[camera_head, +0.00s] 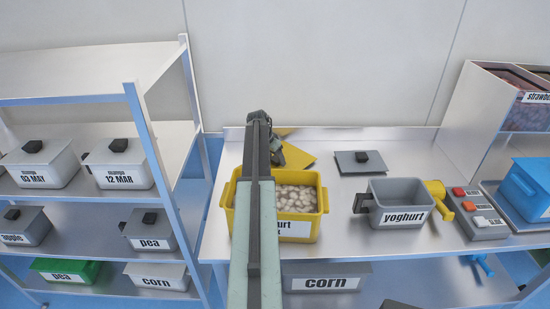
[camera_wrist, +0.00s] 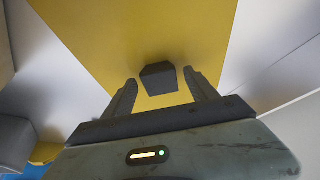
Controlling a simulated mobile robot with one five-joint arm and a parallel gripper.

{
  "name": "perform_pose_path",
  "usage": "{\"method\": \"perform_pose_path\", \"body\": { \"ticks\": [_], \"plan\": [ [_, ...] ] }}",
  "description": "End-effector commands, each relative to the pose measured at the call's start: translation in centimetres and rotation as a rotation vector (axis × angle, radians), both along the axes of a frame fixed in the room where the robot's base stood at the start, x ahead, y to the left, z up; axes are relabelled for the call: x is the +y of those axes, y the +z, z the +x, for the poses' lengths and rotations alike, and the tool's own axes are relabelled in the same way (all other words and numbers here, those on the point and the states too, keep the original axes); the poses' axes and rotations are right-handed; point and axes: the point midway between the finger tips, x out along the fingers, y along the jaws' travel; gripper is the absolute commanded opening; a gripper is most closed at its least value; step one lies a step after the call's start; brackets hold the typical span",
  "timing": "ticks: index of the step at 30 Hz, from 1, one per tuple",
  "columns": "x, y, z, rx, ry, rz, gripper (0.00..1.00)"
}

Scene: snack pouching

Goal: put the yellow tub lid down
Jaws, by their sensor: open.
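The yellow tub lid (camera_head: 298,157) lies on the metal counter behind the yellow tub, partly hidden by my arm in the head view. In the wrist view the yellow lid (camera_wrist: 120,45) fills the middle, with its dark knob (camera_wrist: 159,76) between and just beyond my fingertips. My gripper (camera_wrist: 160,88) is open, with a gap visible on each side of the knob. In the head view my gripper (camera_head: 270,140) is above or beside the lid. The yellow tub (camera_head: 322,200) stands open in front, filled with pale round pieces; its label is partly hidden.
A button box (camera_head: 482,222) and a blue tub (camera_head: 522,190) are further right. A shelf (camera_head: 60,98) with labelled tubs stands left.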

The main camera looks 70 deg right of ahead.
Motion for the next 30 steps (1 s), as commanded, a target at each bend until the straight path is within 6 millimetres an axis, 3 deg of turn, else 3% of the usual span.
{"method": "perform_pose_path", "body": {
  "ticks": [8, 21, 30],
  "plan": [
    [0.5, 2.3, 0.2, 0.0, 0.0, 0.0, 0.67],
    [3.8, 11.1, 1.5, 0.0, 0.0, 0.0, 0.67],
    [4.2, 11.4, 1.8, 0.001, 0.0, 0.0, 0.67]
  ]
}}
